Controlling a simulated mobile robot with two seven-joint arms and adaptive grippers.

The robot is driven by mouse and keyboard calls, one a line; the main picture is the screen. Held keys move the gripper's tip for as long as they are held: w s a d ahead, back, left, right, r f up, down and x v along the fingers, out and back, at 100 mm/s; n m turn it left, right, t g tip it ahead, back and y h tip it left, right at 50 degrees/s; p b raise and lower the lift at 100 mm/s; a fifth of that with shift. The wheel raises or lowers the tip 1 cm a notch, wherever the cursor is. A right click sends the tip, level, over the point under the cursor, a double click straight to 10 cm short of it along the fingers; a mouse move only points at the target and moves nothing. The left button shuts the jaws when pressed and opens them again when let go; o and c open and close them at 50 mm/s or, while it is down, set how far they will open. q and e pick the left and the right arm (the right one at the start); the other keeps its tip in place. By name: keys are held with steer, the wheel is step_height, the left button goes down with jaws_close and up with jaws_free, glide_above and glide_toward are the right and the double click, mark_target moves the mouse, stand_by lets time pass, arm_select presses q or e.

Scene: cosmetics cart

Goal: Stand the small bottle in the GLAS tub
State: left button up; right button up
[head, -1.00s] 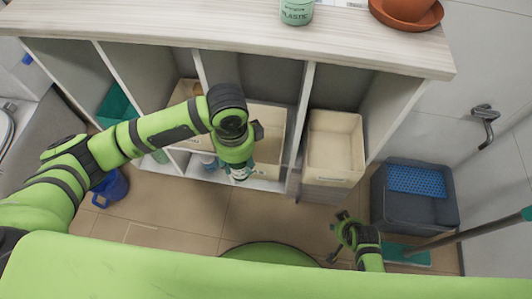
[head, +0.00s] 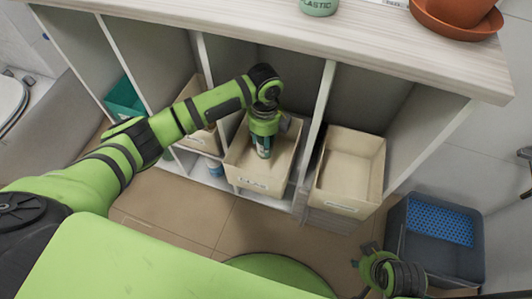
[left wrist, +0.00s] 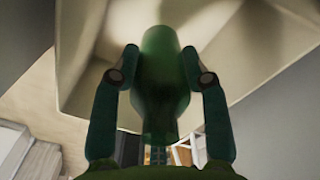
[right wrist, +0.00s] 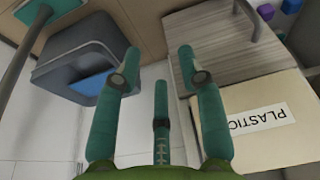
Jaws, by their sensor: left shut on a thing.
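My left gripper (head: 264,142) points down over the beige tub (head: 285,165) in the middle of the shelf unit. It is shut on the small bottle (head: 263,153), which hangs upright with its lower end within the tub's opening. Whether its base touches the tub floor cannot be told. In the left wrist view the dark green bottle (left wrist: 158,80) sits between the fingers, with pale tub walls around. My right gripper (right wrist: 160,75) is open and empty, low at the right, apart from the tubs.
A second beige tub (head: 349,178), empty, stands to the right; its label reads PLASTIC in the right wrist view (right wrist: 258,116). A divider (head: 318,125) separates the two tubs. The worktop (head: 270,25) overhangs the compartments. A grey bin (head: 443,265) stands at the lower right.

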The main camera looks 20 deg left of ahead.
arm_select(q)
step_height(320, 180, down, 4)
steer(key=shift+f+b, duration=0.1)
steer(key=shift+b, duration=0.55)
steer(key=shift+f, duration=0.35)
arm_select(e)
steer(key=shift+w+v, duration=0.1)
steer(key=shift+v, duration=1.05)
steer(key=shift+w+v, duration=0.15)
steer(key=shift+v, duration=1)
arm_select(q)
steer(key=shift+f, duration=0.15)
arm_select(e)
steer(key=shift+r, duration=0.1)
arm_select(q)
steer(key=o, duration=1.3)
step_height(320, 180, up, 12)
steer(key=p, duration=0.3)
steer(key=shift+f, duration=0.25)
steer(key=shift+r, duration=0.4)
arm_select(e)
step_height(320, 180, down, 10)
steer(key=shift+r, duration=0.25)
steer(key=shift+w+a, duration=0.1)
